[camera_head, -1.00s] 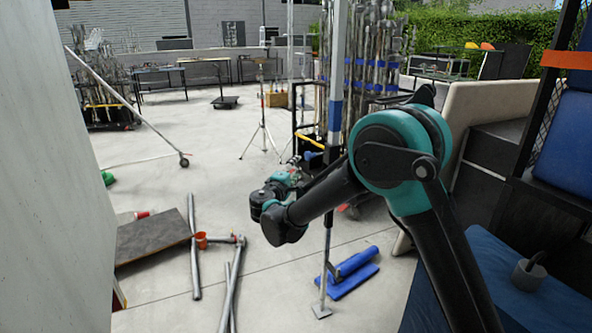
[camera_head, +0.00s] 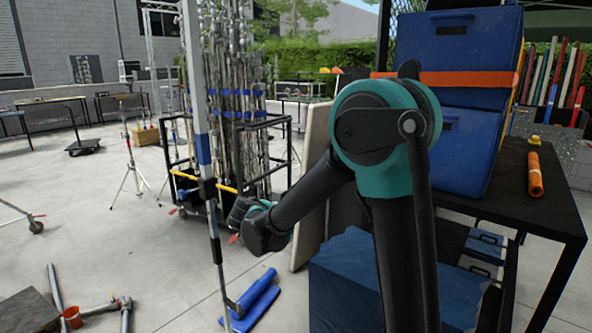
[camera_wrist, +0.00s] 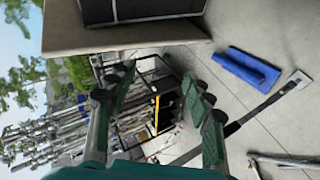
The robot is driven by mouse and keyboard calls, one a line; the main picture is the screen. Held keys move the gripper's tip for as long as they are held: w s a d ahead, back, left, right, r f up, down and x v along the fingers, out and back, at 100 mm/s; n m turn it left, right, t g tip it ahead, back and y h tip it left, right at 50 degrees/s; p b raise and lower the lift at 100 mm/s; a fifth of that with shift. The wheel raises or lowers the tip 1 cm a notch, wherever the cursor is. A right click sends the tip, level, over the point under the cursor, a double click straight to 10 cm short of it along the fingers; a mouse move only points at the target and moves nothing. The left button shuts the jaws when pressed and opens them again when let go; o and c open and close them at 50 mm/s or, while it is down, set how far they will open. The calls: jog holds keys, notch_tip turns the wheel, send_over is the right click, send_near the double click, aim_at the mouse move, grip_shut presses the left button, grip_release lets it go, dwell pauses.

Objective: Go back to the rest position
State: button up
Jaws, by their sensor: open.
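My gripper (camera_wrist: 158,82) is open in the wrist view, its dark fingers well apart with nothing held between them. Beyond the fingers is a rack (camera_head: 230,140) of upright metal poles in a black frame, which looks tilted on its side in the wrist view. In the head view my arm is bent at the elbow on the right side, and its forearm hides most of my gripper.
A pale panel (camera_head: 310,185) and a blue-covered block (camera_head: 340,285) are near my arm. A black table (camera_head: 540,190) with blue boxes (camera_head: 455,50) stands right. Open concrete lies left.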

jog(key=s+d+f+m+g, duration=0.25)
jog(key=s+d, duration=0.35)
jog(key=d, duration=0.4)
jog(key=s+d+f+m+g, duration=0.25)
jog(key=s+d, duration=0.35)
jog(key=d, duration=0.4)
jog(key=s+d+f+m+g+y, duration=0.1)
jog(key=s+d+f+m+y, duration=0.1)
jog(key=s, duration=0.6)
jog(key=s+d+f+m+g+y, duration=0.1)
jog(key=s+d+f+m, duration=0.2)
jog(key=s+f, duration=0.3)
jog(key=s+m, duration=0.1)
jog(key=s, duration=0.2)
jog(key=shift+s+d+y, duration=0.3)
jog(key=shift+y, duration=0.1)
